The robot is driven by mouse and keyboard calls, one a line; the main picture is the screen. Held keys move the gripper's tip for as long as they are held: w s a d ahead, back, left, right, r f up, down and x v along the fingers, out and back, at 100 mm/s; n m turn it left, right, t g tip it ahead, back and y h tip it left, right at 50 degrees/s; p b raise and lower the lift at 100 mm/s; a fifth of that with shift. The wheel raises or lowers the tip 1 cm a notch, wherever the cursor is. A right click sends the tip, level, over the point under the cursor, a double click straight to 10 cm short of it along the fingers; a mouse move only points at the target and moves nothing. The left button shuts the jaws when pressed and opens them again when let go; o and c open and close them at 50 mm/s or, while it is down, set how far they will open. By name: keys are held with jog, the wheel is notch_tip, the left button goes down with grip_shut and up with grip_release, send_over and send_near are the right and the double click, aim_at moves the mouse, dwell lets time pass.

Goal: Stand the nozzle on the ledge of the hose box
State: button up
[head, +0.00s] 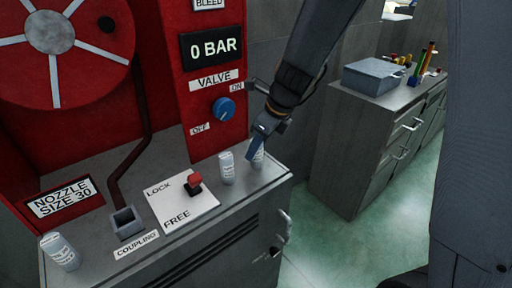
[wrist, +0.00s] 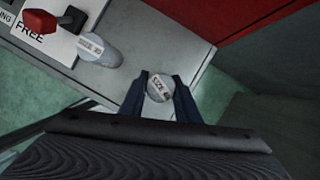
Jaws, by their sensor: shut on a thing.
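My gripper (head: 256,148) is shut on a pale grey nozzle (head: 259,158) at the right end of the hose box's grey ledge (head: 240,195). In the wrist view the nozzle's round, labelled top (wrist: 160,88) sits between the blue fingers. It looks upright; I cannot tell whether its base touches the ledge. A second nozzle (head: 227,168) stands on the ledge just left of it, and it also shows in the wrist view (wrist: 99,50). A third nozzle (head: 60,252) stands at the ledge's far left. The small print on their labels is not readable in the head view.
A red-knobbed lever (head: 194,184) on a LOCK/FREE plate and a square coupling socket (head: 126,222) are on the ledge. The red panel with a blue valve knob (head: 223,109) rises behind. A separate grey cabinet (head: 375,130) stands right, beyond open green floor (head: 325,235).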

jog(key=shift+f, duration=0.15)
jog(key=o, duration=1.2)
jog(key=shift+d+r, duration=0.15)
jog(key=shift+r, duration=0.5)
jog(key=v, duration=1)
jog(key=s+d+f+n+h, duration=0.2)
jog(key=s+d+f+n, duration=0.3)
jog(key=n, duration=0.7)
jog(key=s+d+f+n+g+h, duration=0.1)
jog(key=s+d+f+n, duration=0.4)
jog(key=s+n, duration=0.3)
jog(key=shift+s+d+f+n+h, duration=0.35)
jog(key=shift+f+n, duration=0.3)
jog(key=shift+n, duration=1.75)
